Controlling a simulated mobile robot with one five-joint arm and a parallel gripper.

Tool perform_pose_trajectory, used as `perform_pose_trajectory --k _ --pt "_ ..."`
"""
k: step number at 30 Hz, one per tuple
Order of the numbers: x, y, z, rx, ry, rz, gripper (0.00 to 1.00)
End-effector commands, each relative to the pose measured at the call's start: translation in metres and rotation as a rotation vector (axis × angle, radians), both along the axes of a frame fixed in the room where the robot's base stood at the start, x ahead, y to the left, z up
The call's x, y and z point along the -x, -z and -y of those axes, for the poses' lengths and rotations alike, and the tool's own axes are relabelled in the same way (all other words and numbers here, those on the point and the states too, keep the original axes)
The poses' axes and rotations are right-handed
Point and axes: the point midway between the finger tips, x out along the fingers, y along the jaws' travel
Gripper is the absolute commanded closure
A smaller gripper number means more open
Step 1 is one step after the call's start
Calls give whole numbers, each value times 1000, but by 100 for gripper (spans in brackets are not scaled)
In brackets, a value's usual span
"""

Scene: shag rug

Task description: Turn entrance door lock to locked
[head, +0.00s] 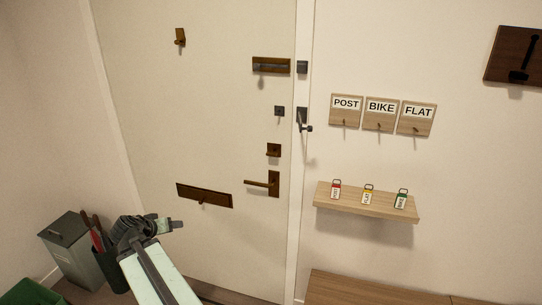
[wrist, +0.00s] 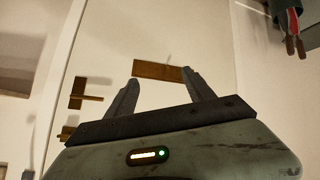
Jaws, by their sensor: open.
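The pale entrance door (head: 215,120) is closed in the head view. On its right edge a small brown lock plate with a knob (head: 273,150) sits just above the brown lever handle (head: 262,184). The knob's turn position is too small to tell. My gripper (head: 178,224) is open and empty, low and left of the lock and handle, in front of the door. The wrist view shows both fingers apart (wrist: 161,78), with the handle (wrist: 85,94) to their left and a brown plate, likely the lock (wrist: 67,133), partly hidden at lower left.
A brown letter plate (head: 204,195) is on the door, also between the fingers in the wrist view (wrist: 158,72). A bolt (head: 271,65) is higher up. A shelf with key tags (head: 366,200) juts out right. Bins (head: 75,255) stand at left.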

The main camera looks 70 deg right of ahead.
Motion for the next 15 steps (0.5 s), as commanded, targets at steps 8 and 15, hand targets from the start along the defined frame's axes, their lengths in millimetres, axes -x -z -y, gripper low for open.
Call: perform_pose_trajectory --k 8,15 --pt "182 -119 240 547 296 347 38" --pt "247 -147 284 661 284 412 38"
